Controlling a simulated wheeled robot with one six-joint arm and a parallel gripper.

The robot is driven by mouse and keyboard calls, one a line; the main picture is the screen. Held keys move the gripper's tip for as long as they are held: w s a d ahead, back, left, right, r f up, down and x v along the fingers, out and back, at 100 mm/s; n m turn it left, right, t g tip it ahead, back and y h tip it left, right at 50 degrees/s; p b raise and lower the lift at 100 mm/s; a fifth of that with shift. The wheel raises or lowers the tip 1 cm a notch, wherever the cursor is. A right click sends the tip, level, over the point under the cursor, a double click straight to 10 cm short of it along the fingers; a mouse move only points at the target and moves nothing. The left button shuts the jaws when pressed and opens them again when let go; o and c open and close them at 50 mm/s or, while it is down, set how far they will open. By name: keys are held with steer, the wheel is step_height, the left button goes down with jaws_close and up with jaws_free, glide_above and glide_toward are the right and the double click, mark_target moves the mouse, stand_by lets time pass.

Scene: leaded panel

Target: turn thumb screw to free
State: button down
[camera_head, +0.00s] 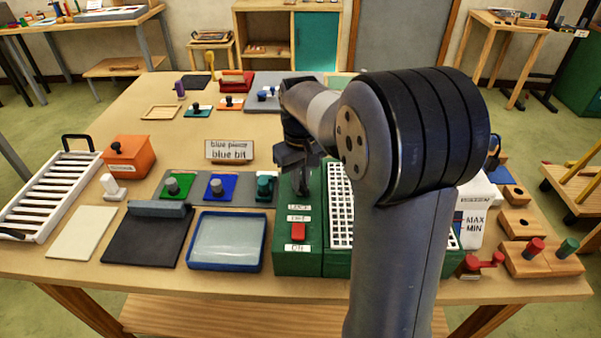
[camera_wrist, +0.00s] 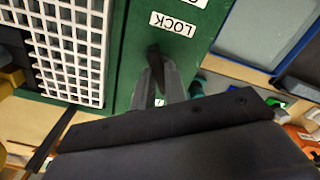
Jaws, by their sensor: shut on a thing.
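The thumb screw (camera_wrist: 154,54) shows in the wrist view as a small dark wing on the green machine housing (camera_wrist: 128,62), beside an upside-down LOCK label (camera_wrist: 178,24). My gripper (camera_wrist: 157,80) is shut on it, with its grey fingers on either side. In the head view my gripper (camera_head: 302,185) points down onto the left part of the green machine (camera_head: 290,265), just behind the LOCK label (camera_head: 299,208). There the screw is hidden by the fingers. I cannot tell how far it is turned.
A red switch (camera_head: 298,232) with an ON label sits in front of the lock. A white grid (camera_head: 340,205) lies right of it, partly behind my arm. A blue-rimmed tray (camera_head: 226,241) and coloured knobbed blocks (camera_head: 221,187) stand close on the left.

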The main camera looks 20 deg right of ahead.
steer(key=m+p, duration=0.1)
steer(key=m, duration=0.5)
steer(key=shift+m+p, duration=0.3)
steer(key=shift+p, duration=0.05)
stand_by(0.4)
steer(key=c, duration=1.4)
jaws_free()
steer(key=shift+c, duration=0.2)
step_height(320, 180, up, 11)
steer(key=shift+f, duration=0.1)
